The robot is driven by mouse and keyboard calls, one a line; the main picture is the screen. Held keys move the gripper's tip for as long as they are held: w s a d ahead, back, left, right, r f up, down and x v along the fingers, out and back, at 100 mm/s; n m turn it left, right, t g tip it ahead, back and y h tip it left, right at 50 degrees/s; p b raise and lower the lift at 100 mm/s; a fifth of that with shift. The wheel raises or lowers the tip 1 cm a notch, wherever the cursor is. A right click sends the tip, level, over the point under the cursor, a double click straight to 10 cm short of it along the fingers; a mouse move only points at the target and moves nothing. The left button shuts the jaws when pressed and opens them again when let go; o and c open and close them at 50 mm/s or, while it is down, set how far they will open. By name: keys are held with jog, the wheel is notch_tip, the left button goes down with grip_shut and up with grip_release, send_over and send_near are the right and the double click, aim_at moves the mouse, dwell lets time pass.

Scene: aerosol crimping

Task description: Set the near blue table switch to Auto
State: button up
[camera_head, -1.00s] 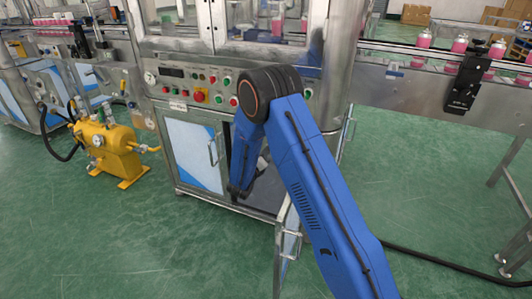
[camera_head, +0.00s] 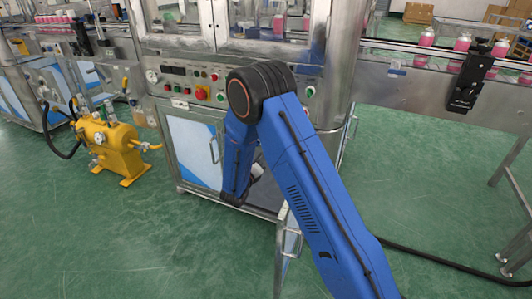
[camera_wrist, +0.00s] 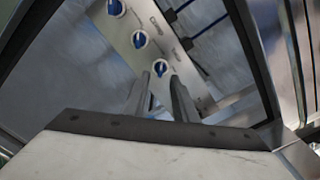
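In the wrist view, three blue rotary switches sit in a slanting row on a pale metal plate (camera_wrist: 178,45): an upper one (camera_wrist: 115,7), a middle one (camera_wrist: 139,39) and a lower one (camera_wrist: 161,68) nearest my gripper. My gripper (camera_wrist: 162,82) is open. Its two grey fingers point at the plate, with the lower switch showing in the gap between their tips. I cannot tell whether they touch it. The labels are too small to read, so the set position is unclear. In the head view, my gripper and these switches are hidden inside the cabinet.
The steel cabinet (camera_head: 190,140) has an open door (camera_head: 287,240) beside my arm. Dark frame edges and blue cables (camera_wrist: 210,25) lie close around the plate. A push-button panel (camera_head: 205,85) is above the opening. A yellow machine (camera_head: 110,145) stands left on the green floor.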

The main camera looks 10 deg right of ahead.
jog(key=v, duration=1.1)
jog(key=shift+s+a, duration=0.2)
jog(key=shift+s, duration=0.15)
